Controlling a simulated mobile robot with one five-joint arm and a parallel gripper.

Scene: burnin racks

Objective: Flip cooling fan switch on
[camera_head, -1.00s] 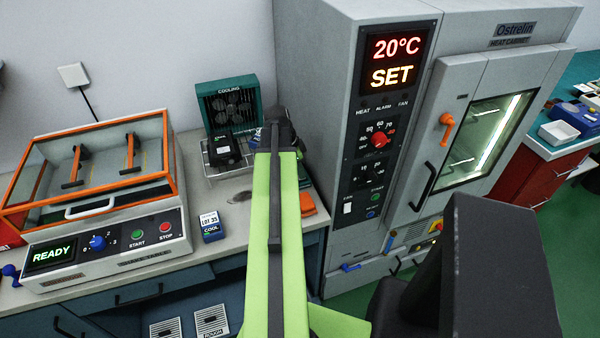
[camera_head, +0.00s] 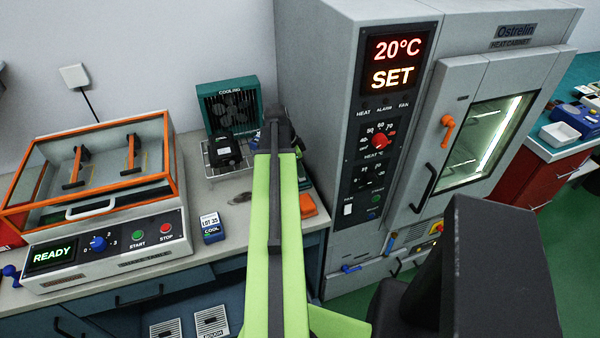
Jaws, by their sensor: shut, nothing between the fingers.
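The cooling fan (camera_head: 228,104) is a teal box with a dark grille and the label COOLING, standing at the back of the bench against the wall. A black unit on a wire rack stands in front of it and covers its lower part. I cannot make out a switch on the fan. My green arm reaches up the middle of the view and ends in a dark joint just right of the fan. My gripper's fingers do not show; the arm hides what lies behind it.
A grey heat cabinet (camera_head: 318,120) reading 20°C SET stands right of the arm. Its panel has a white switch (camera_head: 348,209). An orange-framed machine (camera_head: 110,255) reading READY fills the left bench.

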